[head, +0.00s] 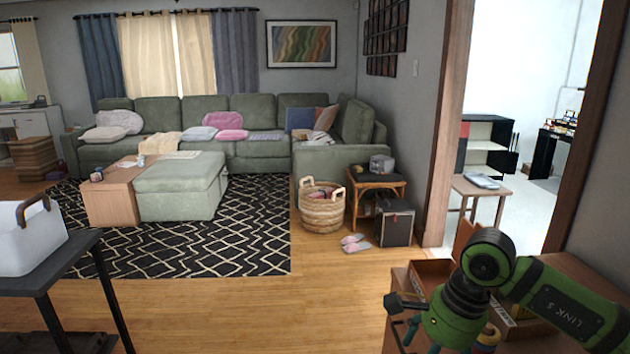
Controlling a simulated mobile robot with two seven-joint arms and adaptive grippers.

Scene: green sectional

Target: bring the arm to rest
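My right arm, green and black, comes in from the right edge and bends down at the lower right, over a wooden surface (398,280). Its wrist reaches the bottom edge of the picture, and I cannot make out any gripper fingers there. A small dark part sticks out to the left of the wrist; I cannot tell what it is. My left arm and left gripper do not show.
The wooden surface under my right arm holds an open box (431,277) and a yellow-blue round item (488,338). A dark table (62,268) with a white bin (28,240) stands at left. The wood floor (255,312) between is clear. A doorway opens at right.

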